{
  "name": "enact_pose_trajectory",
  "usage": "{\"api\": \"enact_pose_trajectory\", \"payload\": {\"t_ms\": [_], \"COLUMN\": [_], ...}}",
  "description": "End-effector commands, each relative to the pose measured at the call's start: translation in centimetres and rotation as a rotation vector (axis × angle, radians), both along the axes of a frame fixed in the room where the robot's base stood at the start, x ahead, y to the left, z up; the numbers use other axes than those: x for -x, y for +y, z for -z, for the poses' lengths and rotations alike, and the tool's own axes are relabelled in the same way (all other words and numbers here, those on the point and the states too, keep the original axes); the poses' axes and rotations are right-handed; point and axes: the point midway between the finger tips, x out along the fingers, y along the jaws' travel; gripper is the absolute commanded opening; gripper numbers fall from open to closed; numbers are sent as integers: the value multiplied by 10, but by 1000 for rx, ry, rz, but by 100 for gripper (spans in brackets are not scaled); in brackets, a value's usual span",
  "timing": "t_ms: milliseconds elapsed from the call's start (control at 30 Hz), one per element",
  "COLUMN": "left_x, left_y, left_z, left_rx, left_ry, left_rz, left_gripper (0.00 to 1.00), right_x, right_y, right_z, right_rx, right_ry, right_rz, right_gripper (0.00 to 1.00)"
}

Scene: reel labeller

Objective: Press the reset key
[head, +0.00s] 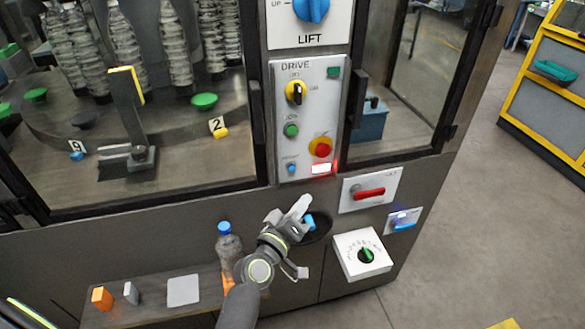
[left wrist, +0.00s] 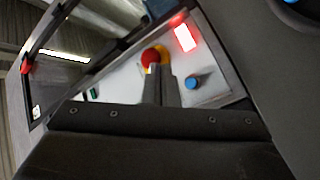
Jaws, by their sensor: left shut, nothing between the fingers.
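A small blue button (head: 291,168) sits at the lower left of the white DRIVE panel (head: 308,75). Its label is too small to read, so I cannot be sure it is the reset key. In the left wrist view the blue button (left wrist: 194,82) is right of my fingers. My left gripper (head: 299,206) is shut and empty, below the panel and apart from it. In the left wrist view its closed fingers (left wrist: 160,88) point toward the red emergency stop (left wrist: 154,55). My right gripper is not in view.
The panel also carries a red stop knob (head: 320,147), a green button (head: 291,130), a black-and-yellow switch (head: 295,92) and a glowing red-white lamp (head: 321,169). A red handle (head: 369,192) is at the right. A bottle (head: 228,245) stands on the shelf (head: 150,309).

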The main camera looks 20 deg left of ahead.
Motion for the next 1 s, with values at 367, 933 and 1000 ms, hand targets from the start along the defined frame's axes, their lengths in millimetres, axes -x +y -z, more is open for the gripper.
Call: {"api": "enact_pose_trajectory", "payload": {"t_ms": [367,933,1000], "left_x": [-41,-69,-69], "left_y": [28,47,47], "left_z": [-1,0,0], "left_rx": [-3,0,0], "left_ry": [-1,1,1], "left_rz": [0,-1,-1], "left_gripper": [0,0,0], "right_x": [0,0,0], "right_y": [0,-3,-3], "right_z": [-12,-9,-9], "right_rx": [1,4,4], "right_ry": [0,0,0], "right_rz": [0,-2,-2], "right_gripper": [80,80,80]}}
